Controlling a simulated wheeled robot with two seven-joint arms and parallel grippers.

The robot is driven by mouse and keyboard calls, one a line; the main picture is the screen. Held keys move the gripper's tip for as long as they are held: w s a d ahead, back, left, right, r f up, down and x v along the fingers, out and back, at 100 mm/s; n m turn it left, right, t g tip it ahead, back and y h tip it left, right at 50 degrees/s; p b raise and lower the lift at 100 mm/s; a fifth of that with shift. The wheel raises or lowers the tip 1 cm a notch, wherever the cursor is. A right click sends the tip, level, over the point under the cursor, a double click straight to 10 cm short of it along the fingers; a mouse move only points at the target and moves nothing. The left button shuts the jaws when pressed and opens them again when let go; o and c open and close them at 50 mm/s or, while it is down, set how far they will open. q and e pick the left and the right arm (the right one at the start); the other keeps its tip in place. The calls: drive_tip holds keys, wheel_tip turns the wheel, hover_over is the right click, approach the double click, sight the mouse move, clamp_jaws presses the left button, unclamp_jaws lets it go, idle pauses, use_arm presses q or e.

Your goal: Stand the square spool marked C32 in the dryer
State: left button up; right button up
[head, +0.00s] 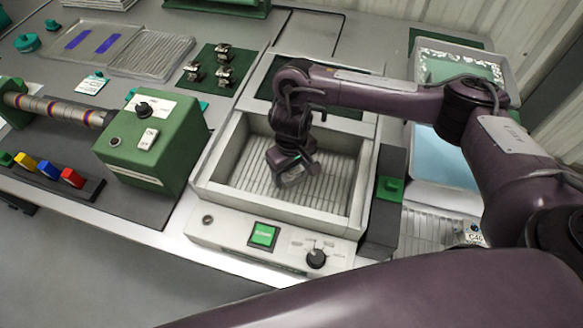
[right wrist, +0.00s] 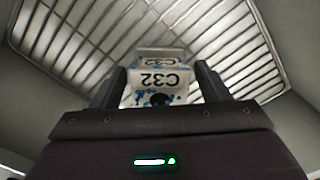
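The square spool marked C32 (right wrist: 160,82) shows between the two fingers of my right gripper (right wrist: 160,88) in the right wrist view. It is pale with blue specks and black lettering, and the fingers appear to meet its sides. In the head view my right gripper (head: 291,170) points down inside the open dryer (head: 213,168), over its slatted floor. The spool is mostly hidden there by the gripper. Whether it touches the slats (right wrist: 240,45) I cannot tell. My left gripper is not in view.
The dryer's front has a green button (head: 263,235) and a black knob (head: 316,259). A green machine (head: 150,140) stands left of it, and a dark block with a green top (head: 390,188) right. Metal parts (head: 222,66) lie on a green mat behind. Slatted floor around the gripper is clear.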

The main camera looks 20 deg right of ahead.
wheel_tip(320, 180, up, 11)
drive_tip(key=p, duration=0.3)
drive_tip(key=shift+r+p, duration=0.2)
drive_tip(key=shift+p, duration=0.1)
drive_tip(key=shift+r, duration=0.45)
